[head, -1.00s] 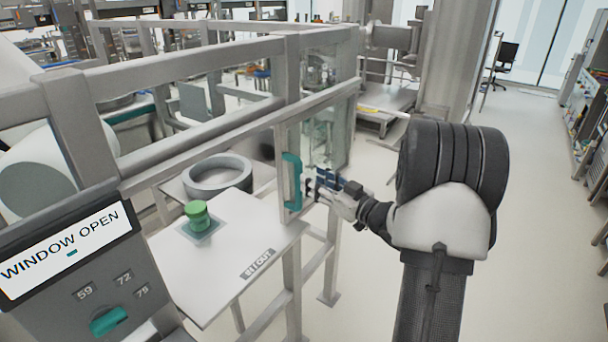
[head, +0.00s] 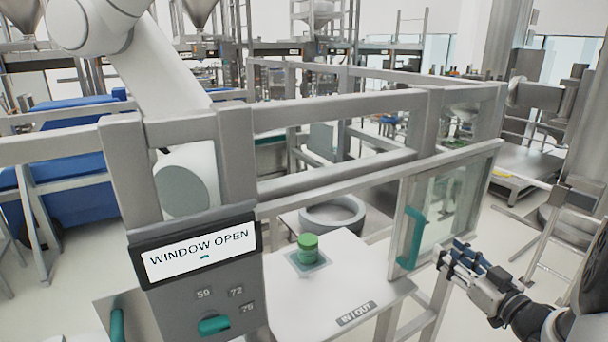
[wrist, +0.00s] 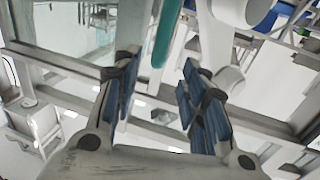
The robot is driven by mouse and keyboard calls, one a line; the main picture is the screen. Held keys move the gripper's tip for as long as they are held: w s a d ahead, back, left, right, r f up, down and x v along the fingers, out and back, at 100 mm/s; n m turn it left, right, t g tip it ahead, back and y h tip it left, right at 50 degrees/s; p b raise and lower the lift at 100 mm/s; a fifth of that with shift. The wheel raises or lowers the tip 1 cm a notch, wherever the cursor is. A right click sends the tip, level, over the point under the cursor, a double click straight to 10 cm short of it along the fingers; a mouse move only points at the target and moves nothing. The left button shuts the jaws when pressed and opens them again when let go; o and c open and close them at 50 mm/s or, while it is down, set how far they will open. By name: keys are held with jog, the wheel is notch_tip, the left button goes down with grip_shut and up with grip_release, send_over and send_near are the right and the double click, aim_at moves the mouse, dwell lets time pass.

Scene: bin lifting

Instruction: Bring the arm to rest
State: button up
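My gripper (head: 462,262) is at the lower right in the head view, beside the teal handle (head: 412,238) of the clear sliding window (head: 450,205). In the wrist view my gripper (wrist: 158,100) has its two blue-padded fingers spread apart with nothing between them. The teal handle also shows in the wrist view (wrist: 166,32), beyond the fingertips. The gripper appears apart from the handle. My arm runs off the right edge in the head view.
A white shelf (head: 290,320) marked IN/OUT holds a green-lidded jar (head: 307,250). A panel (head: 200,258) reads WINDOW OPEN, with a teal knob (head: 214,325) below. A grey ring (head: 332,214) lies behind the shelf. Metal rails (head: 340,110) frame the cell.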

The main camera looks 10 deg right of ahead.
jog(key=w+a+r+g+h, duration=0.3)
jog(key=w+a+r+h, duration=0.1)
jog(key=a+r+h, duration=0.15)
jog(key=s+a+r+m+g, duration=0.2)
jog(key=s+a+r, duration=0.1)
jog(key=s+a, duration=0.15)
jog(key=s+a+f+g+y, duration=0.1)
jog(key=s+a+f+g, duration=0.2)
jog(key=s+a, duration=0.7)
jog(key=s+a+f+g+y, duration=0.2)
jog(key=s+a+f+g, duration=0.2)
jog(key=s+a, duration=0.6)
jog(key=s+g, duration=0.1)
jog(key=s, duration=0.5)
